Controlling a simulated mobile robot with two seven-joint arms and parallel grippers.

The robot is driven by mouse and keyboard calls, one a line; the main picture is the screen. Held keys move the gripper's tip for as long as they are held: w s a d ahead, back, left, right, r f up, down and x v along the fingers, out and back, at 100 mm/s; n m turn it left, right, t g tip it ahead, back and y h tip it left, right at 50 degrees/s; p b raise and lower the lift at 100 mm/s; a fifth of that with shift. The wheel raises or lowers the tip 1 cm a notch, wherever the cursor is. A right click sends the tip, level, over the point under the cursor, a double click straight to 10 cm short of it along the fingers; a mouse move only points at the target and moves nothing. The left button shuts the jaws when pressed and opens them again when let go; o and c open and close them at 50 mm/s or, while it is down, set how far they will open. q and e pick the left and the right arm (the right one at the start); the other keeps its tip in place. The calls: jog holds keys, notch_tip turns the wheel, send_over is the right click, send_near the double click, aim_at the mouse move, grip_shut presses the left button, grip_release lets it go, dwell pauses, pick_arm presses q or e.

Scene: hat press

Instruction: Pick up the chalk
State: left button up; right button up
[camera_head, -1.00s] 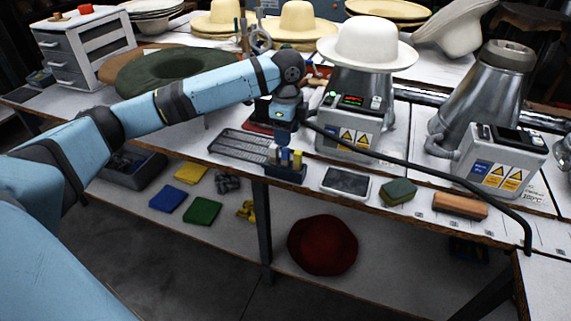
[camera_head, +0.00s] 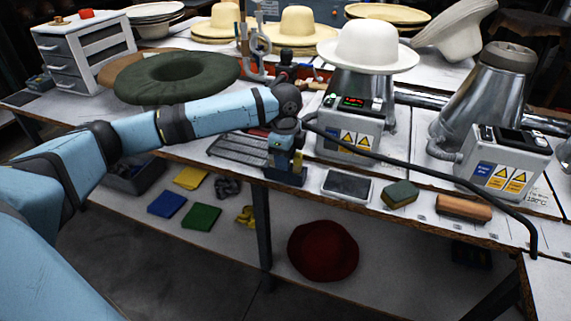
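My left gripper (camera_head: 284,158) points down from its blue arm, low over a small dark blue holder (camera_head: 286,178) at the table's front edge. Small upright pieces stand in or at this holder, and a yellow one (camera_head: 297,162) shows just right of the gripper. They may be the chalk, but they are too small to tell for sure. The gripper overlaps the holder's upper part and hides most of what is there. Whether its fingers are open or touch anything cannot be told. My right gripper is not in view.
A grey press with a control box (camera_head: 350,130) and a white hat (camera_head: 367,47) stands close to the right. A dark rack (camera_head: 238,148) lies left of the holder. A grey pad (camera_head: 346,186), a sponge (camera_head: 400,194) and a wooden-handled brush (camera_head: 463,208) lie along the front edge.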

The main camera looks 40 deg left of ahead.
pick_arm(q)
grip_shut()
notch_tip(320, 180, up, 20)
jog(key=p, duration=0.4)
